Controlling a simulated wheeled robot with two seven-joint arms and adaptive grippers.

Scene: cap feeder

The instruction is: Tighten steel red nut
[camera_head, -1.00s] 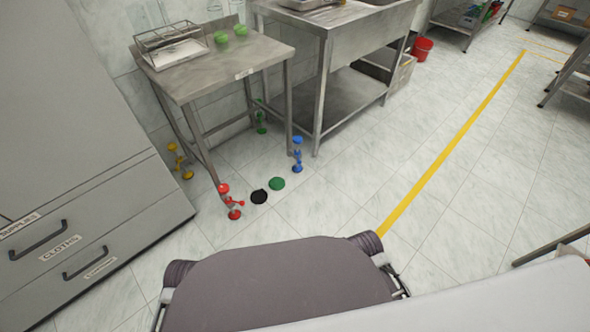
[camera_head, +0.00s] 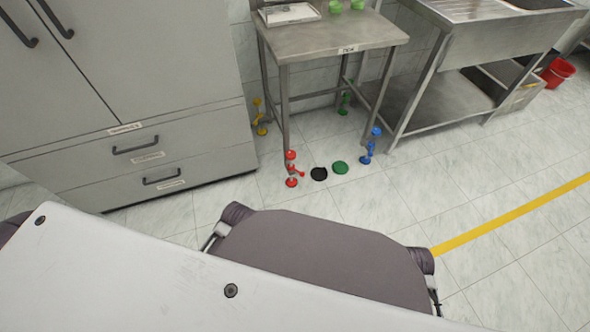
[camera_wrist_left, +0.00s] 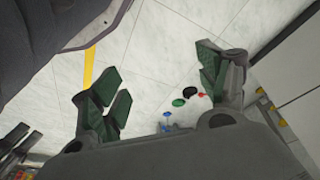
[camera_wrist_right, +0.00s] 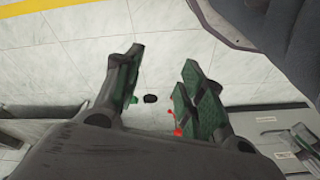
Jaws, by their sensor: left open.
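A red foot fitting with a side knob (camera_head: 292,170) stands on the floor at the front left leg of the steel table (camera_head: 330,45). I cannot make out a separate nut. Small red parts also show in the left wrist view (camera_wrist_left: 202,95) and in the right wrist view (camera_wrist_right: 177,132), partly hidden by a finger there. My left gripper (camera_wrist_left: 160,68) is open and empty. My right gripper (camera_wrist_right: 161,58) is open and empty, its fingers apart. Both are well away from the red fitting, and neither shows in the head view.
A black disc (camera_head: 319,174) and a green disc (camera_head: 340,168) lie on the floor right of the red fitting. Blue (camera_head: 369,147), yellow (camera_head: 260,118) and green (camera_head: 345,101) fittings stand at other legs. Grey drawers (camera_head: 150,160) are on the left.

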